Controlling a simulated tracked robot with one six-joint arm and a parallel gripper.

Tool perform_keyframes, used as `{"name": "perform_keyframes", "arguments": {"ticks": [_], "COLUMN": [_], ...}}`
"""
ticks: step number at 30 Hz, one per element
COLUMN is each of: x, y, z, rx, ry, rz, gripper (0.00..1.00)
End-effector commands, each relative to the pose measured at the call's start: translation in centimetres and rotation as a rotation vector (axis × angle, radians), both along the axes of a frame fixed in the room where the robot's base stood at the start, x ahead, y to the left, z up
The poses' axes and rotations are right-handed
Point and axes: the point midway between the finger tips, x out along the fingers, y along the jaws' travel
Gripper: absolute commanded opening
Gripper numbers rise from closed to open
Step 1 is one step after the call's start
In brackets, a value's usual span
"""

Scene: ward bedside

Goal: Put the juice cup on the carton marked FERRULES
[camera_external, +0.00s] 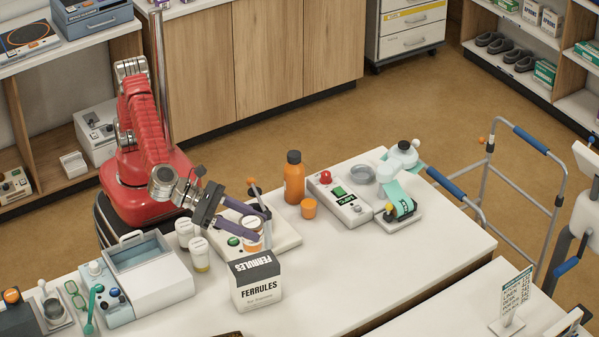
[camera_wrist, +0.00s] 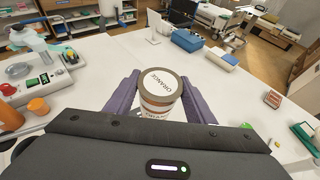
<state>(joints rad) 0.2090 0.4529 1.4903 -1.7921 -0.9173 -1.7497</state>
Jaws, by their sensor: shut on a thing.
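The juice cup (camera_wrist: 160,88) has a tan-rimmed lid marked ORANGE and stands upright between my two purple fingers in the wrist view. My gripper (camera_external: 260,226) is shut on it. In the external view the cup (camera_external: 252,226) is partly hidden by the fingers. It shows against the pale board behind the carton; its exact height is unclear. The white carton marked FERRULES (camera_external: 257,289), with a dark top band, stands upright on the table just in front of the cup and gripper. I cannot make out the carton in the wrist view.
Two lidded cups (camera_external: 200,255) stand left of the carton, beside a grey-blue bin (camera_external: 150,270). An orange bottle (camera_external: 294,180), a small orange cup (camera_external: 309,208) and a control box (camera_external: 338,200) stand behind right. The table (camera_external: 370,270) right of the carton is clear.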

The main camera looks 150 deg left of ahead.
Motion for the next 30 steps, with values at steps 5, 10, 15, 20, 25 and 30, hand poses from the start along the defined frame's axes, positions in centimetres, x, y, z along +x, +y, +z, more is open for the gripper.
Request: {"name": "perform_keyframes", "arguments": {"ticks": [5, 10, 15, 20, 25, 30], "x": [0.0, 0.0, 0.0, 0.0, 0.0, 0.0], "y": [0.0, 0.0, 0.0, 0.0, 0.0, 0.0], "z": [-2.2, -2.3, -2.4, -3.7, -5.8, -6.1], "rx": [0.000, 0.000, 0.000, 0.000, 0.000, 0.000], "ry": [0.000, -0.001, -0.001, 0.002, 0.001, -0.001], "rz": [-0.001, -0.001, -0.001, -0.002, 0.000, -0.001], "gripper": [0.18, 0.18, 0.18, 0.18, 0.18, 0.18]}}
